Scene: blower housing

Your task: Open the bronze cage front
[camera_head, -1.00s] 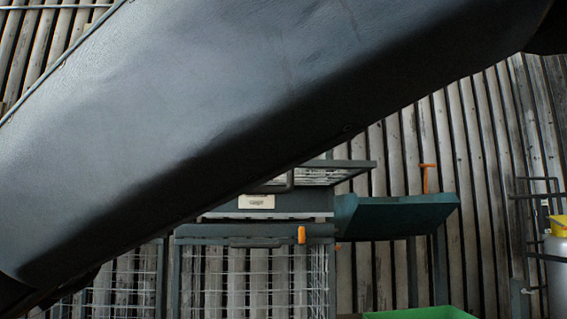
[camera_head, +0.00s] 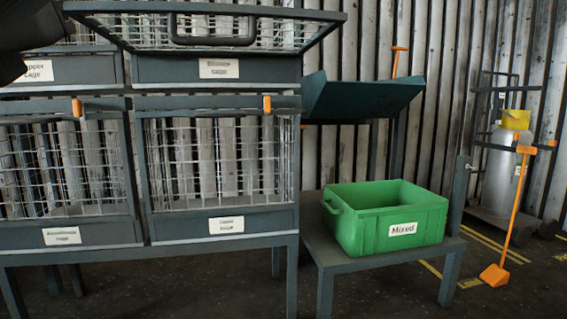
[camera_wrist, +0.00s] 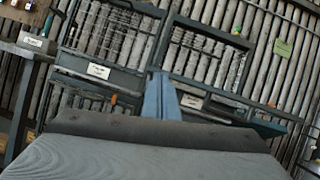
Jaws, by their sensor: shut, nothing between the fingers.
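The upper right cage's label is blurred but seems to read Bronze cage. Its dark-framed mesh front (camera_head: 325,28) is folded out to roughly level above that label (camera_head: 219,68). A dark handle (camera_head: 213,30) shows on its underside. The head view does not show my gripper.
The Copper cage (camera_head: 38,71) is at left, and two closed mesh cages (camera_head: 215,160) are below. A green Mixed bin (camera_head: 390,215) stands on a low table at right, under a dark green tray (camera_head: 350,98). A gas cylinder (camera_head: 500,170) and an orange-handled tool (camera_head: 515,215) stand farther right.

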